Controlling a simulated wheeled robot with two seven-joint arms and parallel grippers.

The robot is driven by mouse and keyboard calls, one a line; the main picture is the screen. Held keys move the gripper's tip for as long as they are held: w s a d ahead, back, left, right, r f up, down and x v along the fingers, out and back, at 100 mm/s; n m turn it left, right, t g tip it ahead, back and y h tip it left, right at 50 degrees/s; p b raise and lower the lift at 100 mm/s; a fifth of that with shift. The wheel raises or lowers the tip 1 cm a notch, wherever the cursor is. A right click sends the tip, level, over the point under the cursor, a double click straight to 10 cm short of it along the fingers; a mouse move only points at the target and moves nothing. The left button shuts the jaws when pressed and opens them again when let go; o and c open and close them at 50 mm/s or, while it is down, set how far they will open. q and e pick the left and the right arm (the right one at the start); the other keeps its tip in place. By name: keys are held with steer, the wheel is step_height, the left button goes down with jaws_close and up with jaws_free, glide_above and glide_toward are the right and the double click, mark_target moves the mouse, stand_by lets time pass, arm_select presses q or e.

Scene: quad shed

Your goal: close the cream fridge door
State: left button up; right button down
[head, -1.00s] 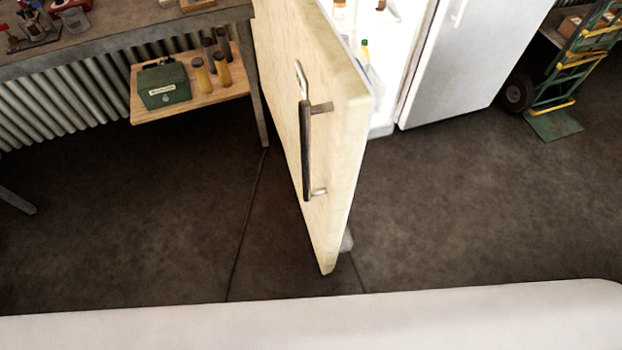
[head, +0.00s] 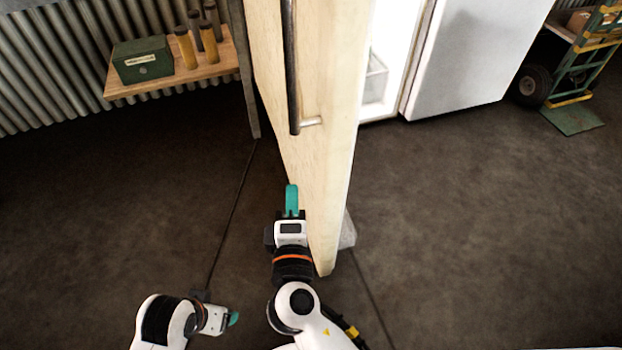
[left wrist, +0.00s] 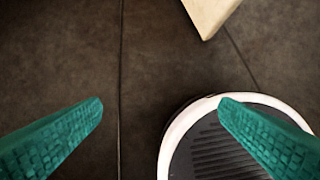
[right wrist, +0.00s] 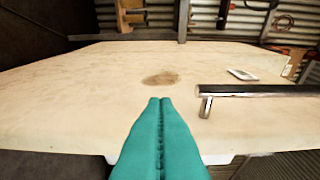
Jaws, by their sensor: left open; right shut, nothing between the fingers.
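The cream fridge door (head: 335,150) stands open in the head view, its edge toward me, with the lit fridge interior (head: 381,60) to its right. Its dark bar handle (head: 291,70) is on the left face. My right gripper (head: 292,190) is shut and empty, in front of the door's left face below the handle. In the right wrist view its fingertips (right wrist: 160,100) point at the door face (right wrist: 100,90), with the handle (right wrist: 260,91) to the right; I cannot tell whether they touch. My left gripper (head: 233,318) is open and empty, low over the floor, apart from the door.
A white door or panel (head: 475,60) stands right of the fridge opening. A hand truck (head: 575,70) is at the far right. A low wooden shelf (head: 190,80) with a green box (head: 142,60) and several yellow-bodied cylinders is at the left. The dark floor around the door is mostly clear.

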arm_select(q)
steer(key=shift+p+x, duration=0.3)
steer(key=shift+x, duration=0.5)
arm_select(e)
steer(key=w+d, duration=0.3)
steer(key=w, duration=0.8)
steer(key=shift+d, duration=0.3)
steer(key=shift+d, duration=0.1)
